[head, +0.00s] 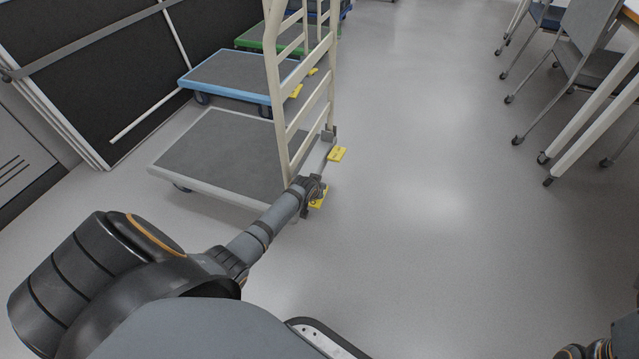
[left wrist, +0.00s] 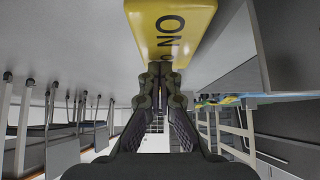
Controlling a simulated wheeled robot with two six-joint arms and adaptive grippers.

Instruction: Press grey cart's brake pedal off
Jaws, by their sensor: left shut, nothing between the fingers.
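The grey cart (head: 222,150) has a grey deck, a pale rim and an upright cream handle frame (head: 297,95). Two yellow pedals are at its handle end: the far pedal (head: 338,154) and the near pedal (head: 318,201). My left gripper (head: 315,188) is shut and empty at the near pedal and partly covers it. In the left wrist view, a yellow pedal (left wrist: 180,28) with black letters O and N fills the top centre, close by the shut fingertips (left wrist: 160,72). Whether they touch is unclear. A dark part of my right arm (head: 574,353) shows at the lower right corner; its finger state is unclear.
A blue cart (head: 235,74) and a green cart (head: 255,38) stand behind the grey one. A dark panel (head: 100,60) is at the left. Chairs (head: 585,55) and a table with pale legs are at the right. The floor between is clear.

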